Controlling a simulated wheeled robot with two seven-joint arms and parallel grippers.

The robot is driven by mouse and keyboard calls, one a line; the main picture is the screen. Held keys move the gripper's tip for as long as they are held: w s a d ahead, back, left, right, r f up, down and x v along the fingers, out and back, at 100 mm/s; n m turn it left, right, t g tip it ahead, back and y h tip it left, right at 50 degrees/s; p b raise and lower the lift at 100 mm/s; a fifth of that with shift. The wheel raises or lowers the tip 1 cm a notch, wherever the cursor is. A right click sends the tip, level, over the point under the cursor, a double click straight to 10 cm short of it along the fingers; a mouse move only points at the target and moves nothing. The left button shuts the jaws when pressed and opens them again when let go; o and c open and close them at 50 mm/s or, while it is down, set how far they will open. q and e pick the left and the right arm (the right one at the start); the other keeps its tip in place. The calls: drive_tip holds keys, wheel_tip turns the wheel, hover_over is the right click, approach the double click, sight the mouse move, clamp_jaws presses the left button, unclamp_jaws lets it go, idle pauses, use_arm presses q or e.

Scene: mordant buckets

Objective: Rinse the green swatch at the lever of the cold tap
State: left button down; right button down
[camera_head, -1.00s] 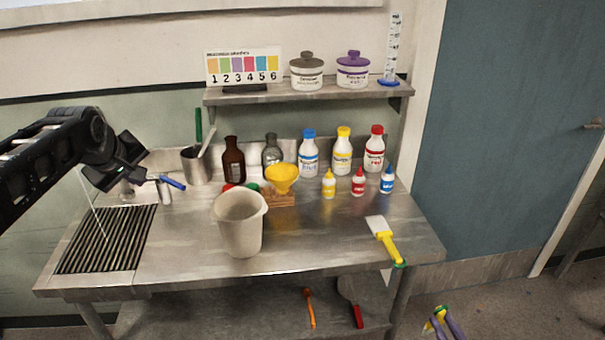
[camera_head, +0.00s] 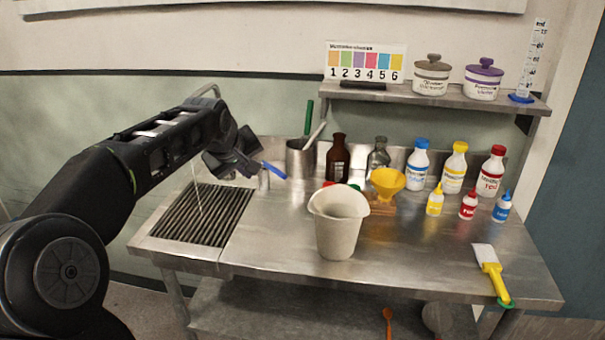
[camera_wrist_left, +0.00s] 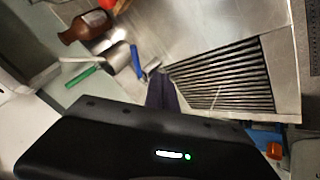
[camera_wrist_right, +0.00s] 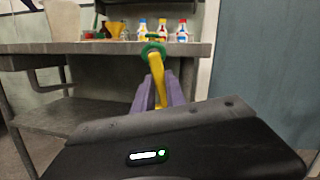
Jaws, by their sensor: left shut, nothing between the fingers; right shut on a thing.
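A metal tap body (camera_head: 264,180) with a blue lever (camera_head: 273,170) stands beside the slatted drain (camera_head: 200,212). The lever also shows in the left wrist view (camera_wrist_left: 136,62). A thin pale streak, perhaps water, drops toward the drain. My left gripper (camera_wrist_left: 162,92) is shut and empty, close to the lever; whether it touches cannot be told. Its fingers are mostly hidden in the head view. My right gripper (camera_wrist_right: 157,95) is shut on a yellow thing with a green loop or band (camera_wrist_right: 153,52), in front of the table. Whether that green part is the swatch cannot be told.
The steel table (camera_head: 270,240) holds a cream bucket (camera_head: 338,232), a steel pot (camera_head: 300,158), a yellow funnel (camera_head: 387,183), several bottles and a yellow-handled scraper (camera_head: 491,272) at the front right. A shelf (camera_head: 450,97) hangs behind. The front middle is clear.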

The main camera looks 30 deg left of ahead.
sight(280, 173)
use_arm(q)
drive_tip(key=x, duration=0.9)
drive_tip(key=shift+a+f, duration=0.1)
drive_tip(key=w, duration=0.1)
drive_tip(key=w+d+p, duration=0.1)
drive_tip(key=w, duration=0.2)
drive_tip(key=shift+d+r+p, duration=0.2)
drive_tip(key=shift+r+p, duration=0.2)
drive_tip(key=shift+d, duration=0.1)
drive_tip(key=w+n+y, duration=0.1)
drive_tip(key=w+d+n+y+p, duration=0.1)
drive_tip(key=shift+d+n+g+p, duration=0.25)
drive_tip(key=shift+n+g+p, duration=0.05)
drive_tip(key=shift+n+g, duration=0.1)
drive_tip(key=shift+w+d+n+g+y, duration=0.2)
drive_tip(key=shift+w+n+g+y, duration=0.3)
drive_tip(key=shift+w+n, duration=0.5)
drive_tip(key=shift+w+d+n+g+y, duration=0.2)
drive_tip(key=shift+w+n+g+y, duration=0.3)
drive_tip(key=shift+w+n, duration=0.5)
